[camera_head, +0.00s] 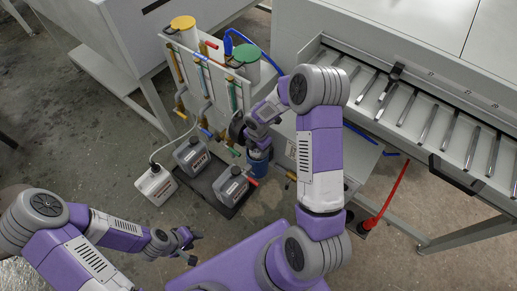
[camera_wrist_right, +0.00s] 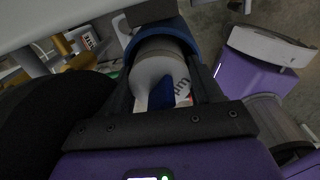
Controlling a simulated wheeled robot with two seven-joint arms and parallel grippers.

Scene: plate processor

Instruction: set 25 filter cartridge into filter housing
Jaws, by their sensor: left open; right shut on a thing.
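My right gripper (camera_head: 258,139) is shut on the white filter cartridge (camera_wrist_right: 150,72), which carries a blue patch and "µm" lettering in the right wrist view. A blue rim (camera_wrist_right: 190,38), apparently of the filter housing, curves around the cartridge's far end. In the head view the blue housing (camera_head: 259,168) is directly below the right gripper, beside the valve panel. I cannot tell how deep the cartridge sits in it. The gripper hides most of the cartridge in the head view. My left gripper (camera_head: 190,244) is open and empty above the floor at lower left.
The panel (camera_head: 205,85) with pipes and valves stands left of the right gripper. Several grey and white canisters (camera_head: 190,156) stand in front of it. The floor at left is clear.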

